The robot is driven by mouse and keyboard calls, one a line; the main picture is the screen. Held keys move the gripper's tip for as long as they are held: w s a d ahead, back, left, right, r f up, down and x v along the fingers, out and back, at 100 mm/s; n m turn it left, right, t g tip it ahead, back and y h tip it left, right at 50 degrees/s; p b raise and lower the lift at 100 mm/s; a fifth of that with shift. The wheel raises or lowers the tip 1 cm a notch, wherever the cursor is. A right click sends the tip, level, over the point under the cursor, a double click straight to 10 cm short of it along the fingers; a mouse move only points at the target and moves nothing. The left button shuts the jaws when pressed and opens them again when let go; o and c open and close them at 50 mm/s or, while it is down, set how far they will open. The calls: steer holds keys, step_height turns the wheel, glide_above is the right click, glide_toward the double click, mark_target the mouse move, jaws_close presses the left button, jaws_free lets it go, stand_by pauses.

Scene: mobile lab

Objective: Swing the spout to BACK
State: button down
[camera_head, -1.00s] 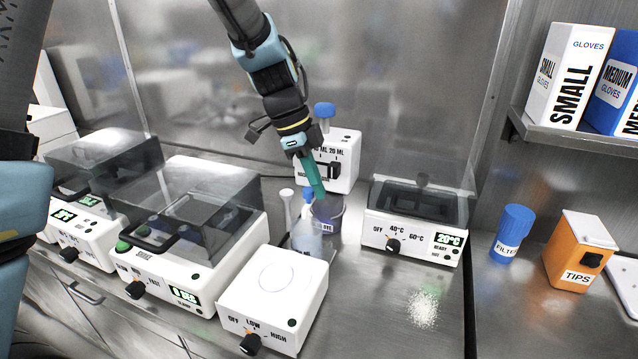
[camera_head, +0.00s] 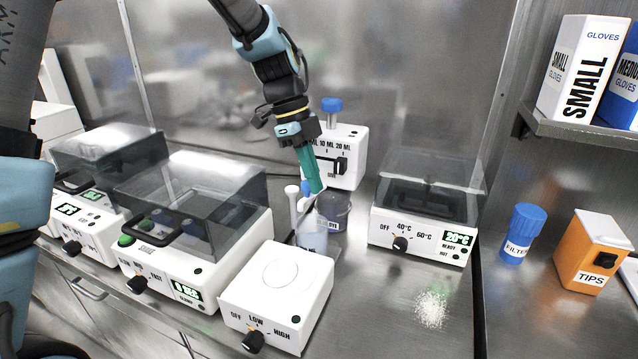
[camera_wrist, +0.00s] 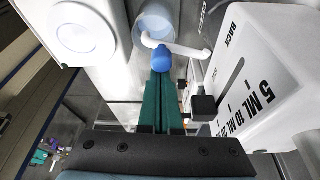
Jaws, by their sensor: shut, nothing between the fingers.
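The dispenser (camera_head: 346,146) is a white box with a blue-capped top and a slider by 5, 10 and 20 ML marks. In the wrist view its side (camera_wrist: 262,62) reads BACK. A thin white bent tube, which looks like the spout (camera_wrist: 182,48), runs from beside the dispenser towards a clear beaker (camera_wrist: 157,17); its rounded white end (camera_head: 292,190) shows in the head view. A blue knob or cap (camera_wrist: 162,60) lies at the tube, just ahead of my fingertips. My gripper (camera_head: 318,190) is shut and empty, its teal fingers close to the blue part; contact is unclear.
A dye cup (camera_head: 335,209) stands right of the clear beaker (camera_head: 312,238). A white hotplate-like box (camera_head: 276,285) is in front, and a lidded heater (camera_head: 420,225) is at the right.

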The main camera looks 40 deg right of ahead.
steer(key=w+m, duration=0.1)
steer(key=m, duration=0.1)
steer(key=w+m+y, duration=0.1)
steer(key=shift+a+m+p, duration=0.35)
steer(key=shift+m, duration=0.05)
steer(key=shift+w+d+m+y+p, duration=0.1)
steer(key=shift+w+m+y+p, duration=0.35)
steer(key=shift+w+m+p, duration=0.65)
steer(key=shift+w+d+m+y+p, duration=0.1)
steer(key=shift+w+m+y+p, duration=0.35)
steer(key=shift+w+m+p, duration=0.6)
steer(key=shift+s+m, duration=0.25)
steer(key=shift+s, duration=0.05)
steer(key=shift+s+d, duration=0.1)
steer(key=shift+s, duration=0.05)
steer(key=shift+s+d, duration=0.4)
steer(key=shift+d, duration=0.1)
